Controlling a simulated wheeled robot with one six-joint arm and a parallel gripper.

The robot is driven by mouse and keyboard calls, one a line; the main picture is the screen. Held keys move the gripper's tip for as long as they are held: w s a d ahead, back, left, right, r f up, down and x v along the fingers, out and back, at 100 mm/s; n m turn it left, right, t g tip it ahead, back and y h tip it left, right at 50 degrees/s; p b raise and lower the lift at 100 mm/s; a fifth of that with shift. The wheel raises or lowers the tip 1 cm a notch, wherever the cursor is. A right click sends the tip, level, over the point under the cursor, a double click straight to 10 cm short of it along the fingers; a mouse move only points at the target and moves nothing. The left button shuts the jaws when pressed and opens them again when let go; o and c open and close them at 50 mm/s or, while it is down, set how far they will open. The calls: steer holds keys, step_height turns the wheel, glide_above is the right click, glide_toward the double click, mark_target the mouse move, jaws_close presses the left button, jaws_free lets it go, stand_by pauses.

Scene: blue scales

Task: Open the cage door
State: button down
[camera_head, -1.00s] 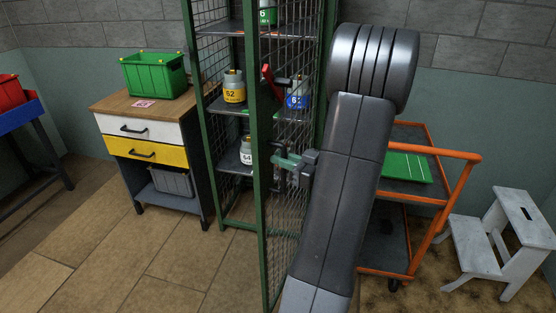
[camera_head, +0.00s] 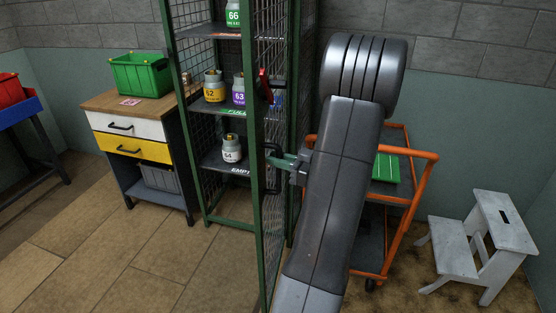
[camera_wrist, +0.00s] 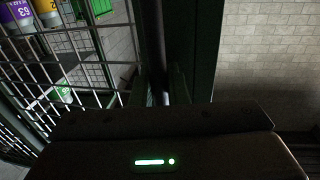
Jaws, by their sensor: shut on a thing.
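The cage (camera_head: 183,130) is a tall green-framed mesh locker at the centre of the head view. The wrist view shows dark green frame (camera_wrist: 192,50) and mesh close ahead; the fingertips are hidden there. Bottles marked 62 (camera_head: 213,88), 63 (camera_head: 239,90), 64 (camera_head: 231,149) and 66 (camera_head: 233,15) stand on the shelves.
A drawer cabinet (camera_head: 145,148) with a green crate (camera_head: 141,74) stands left of the cage. An orange-framed cart (camera_head: 412,200) is close behind my arm. A white step stool (camera_head: 480,245) is at right. The floor (camera_head: 130,265) front left is clear.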

steer(key=c, duration=1.5)
jaws_free()
steer(key=b+v, duration=0.1)
steer(key=v, duration=1.2)
steer(key=shift+s+d, duration=0.15)
steer(key=shift+d, duration=0.2)
steer(key=p+x, duration=0.1)
steer(key=x, duration=1.3)
